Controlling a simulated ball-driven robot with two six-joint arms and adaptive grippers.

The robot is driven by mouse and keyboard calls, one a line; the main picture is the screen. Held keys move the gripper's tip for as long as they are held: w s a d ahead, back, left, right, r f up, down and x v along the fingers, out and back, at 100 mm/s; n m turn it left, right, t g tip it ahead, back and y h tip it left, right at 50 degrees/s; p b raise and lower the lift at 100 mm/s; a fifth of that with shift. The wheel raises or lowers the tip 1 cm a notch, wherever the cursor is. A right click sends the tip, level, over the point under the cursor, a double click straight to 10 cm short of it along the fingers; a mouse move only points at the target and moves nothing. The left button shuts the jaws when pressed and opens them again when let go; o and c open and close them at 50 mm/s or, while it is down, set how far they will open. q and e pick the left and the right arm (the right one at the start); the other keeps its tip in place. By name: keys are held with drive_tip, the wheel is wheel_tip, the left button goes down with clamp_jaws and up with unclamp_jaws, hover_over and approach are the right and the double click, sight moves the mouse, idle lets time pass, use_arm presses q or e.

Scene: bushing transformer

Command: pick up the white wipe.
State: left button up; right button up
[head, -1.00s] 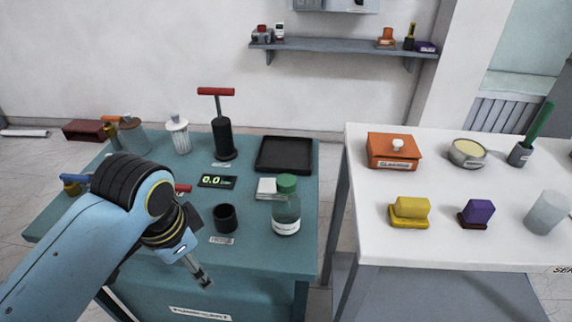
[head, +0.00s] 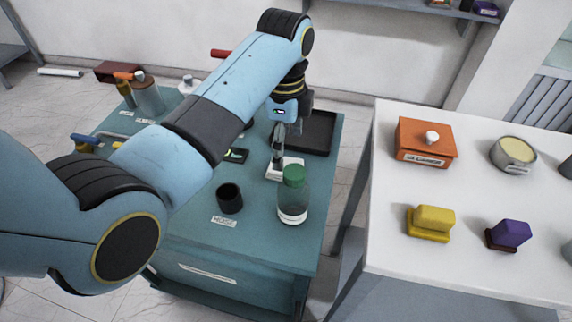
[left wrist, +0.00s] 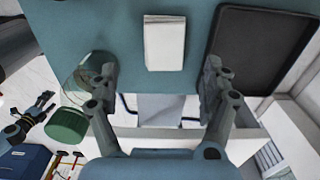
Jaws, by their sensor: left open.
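The white wipe (head: 287,170) lies on the teal table, partly behind the green-capped bottle and my left gripper. It shows whole as a folded white pad in the left wrist view (left wrist: 165,43). My left gripper (head: 278,163) hangs pointing down over the wipe in the head view. In the left wrist view its two fingers (left wrist: 161,78) are spread wide with nothing between them, and the wipe lies beyond the tips. A small dark jaw-like shape at the lower left there looks like my right gripper (left wrist: 38,112), too small to read.
The green-capped bottle (head: 293,200) stands close to the wipe, and a black tray (head: 318,132) lies behind it. A black cup (head: 229,198) stands to the left. The white table (head: 470,240) on the right holds an orange box (head: 425,143) and blocks.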

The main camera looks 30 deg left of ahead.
sight(285, 165)
use_arm(q)
drive_tip(key=shift+w+f, duration=0.1)
drive_tip(key=shift+f, duration=0.45)
drive_tip(key=shift+w+f, duration=0.1)
drive_tip(key=shift+f, duration=0.2)
wheel_tip(285, 165, down, 5)
drive_tip(key=shift+a+r, duration=0.15)
drive_tip(key=shift+r, duration=0.05)
drive_tip(key=shift+w+f, duration=0.15)
drive_tip(key=shift+f, duration=0.05)
drive_tip(key=c, duration=1.1)
use_arm(e)
drive_tip(key=shift+s+a+r, duration=0.1)
drive_tip(key=shift+a, duration=0.05)
